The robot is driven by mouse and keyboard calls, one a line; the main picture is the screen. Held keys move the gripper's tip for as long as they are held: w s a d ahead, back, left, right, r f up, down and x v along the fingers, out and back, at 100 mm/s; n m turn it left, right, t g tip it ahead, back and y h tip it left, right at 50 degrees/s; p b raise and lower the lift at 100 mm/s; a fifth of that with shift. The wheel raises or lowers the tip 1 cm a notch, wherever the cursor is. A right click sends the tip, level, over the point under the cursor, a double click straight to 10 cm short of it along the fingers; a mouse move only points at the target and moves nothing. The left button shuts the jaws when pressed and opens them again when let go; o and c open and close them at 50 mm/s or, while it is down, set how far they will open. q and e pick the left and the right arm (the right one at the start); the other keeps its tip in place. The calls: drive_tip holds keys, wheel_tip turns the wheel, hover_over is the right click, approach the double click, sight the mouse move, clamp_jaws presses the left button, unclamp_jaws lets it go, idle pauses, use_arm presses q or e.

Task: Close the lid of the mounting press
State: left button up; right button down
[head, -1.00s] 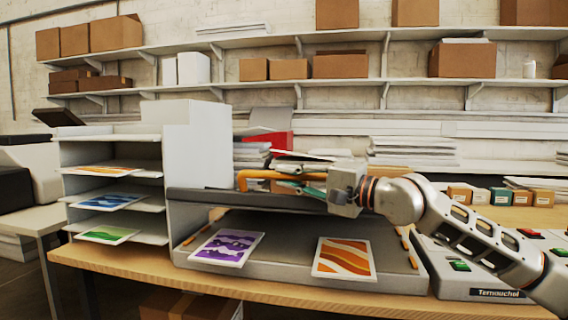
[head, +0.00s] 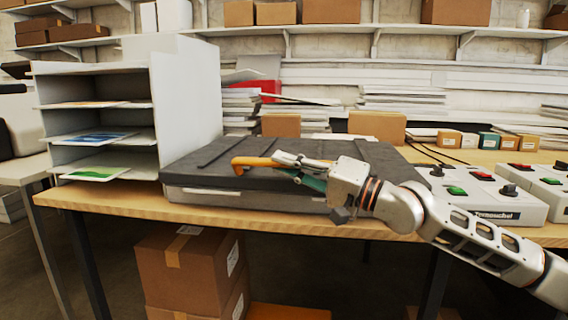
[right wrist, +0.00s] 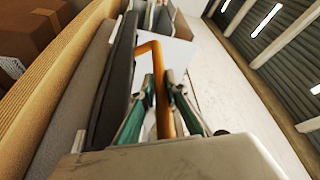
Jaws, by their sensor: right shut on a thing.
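The mounting press (head: 250,199) stands on the wooden table. Its dark lid (head: 200,178) lies down over the grey base, and the prints inside are hidden. An orange handle (head: 250,161) sticks out at the lid's front. My right gripper (head: 284,165) is shut on the handle, coming in from the right. In the right wrist view the handle (right wrist: 155,62) runs between the green fingers of the gripper (right wrist: 157,90). I cannot tell whether a thin gap remains between lid and base. My left gripper is in neither view.
A white shelf rack (head: 185,95) with prints stands left of the press. Control boxes (head: 485,195) with knobs and buttons stand to the right. Small cartons (head: 376,126) and paper stacks are behind. Cardboard boxes (head: 190,265) sit under the table.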

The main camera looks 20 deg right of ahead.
drive_tip(key=shift+a+f, duration=0.1)
drive_tip(key=shift+f, duration=0.55)
drive_tip(key=c, duration=2.3)
unclamp_jaws()
drive_tip(key=shift+f, duration=0.1)
drive_tip(key=shift+r+v, duration=0.2)
drive_tip(key=shift+v, duration=2.8)
drive_tip(key=shift+r+v, duration=0.2)
drive_tip(key=shift+v, duration=2.75)
drive_tip(key=shift+s, duration=0.1)
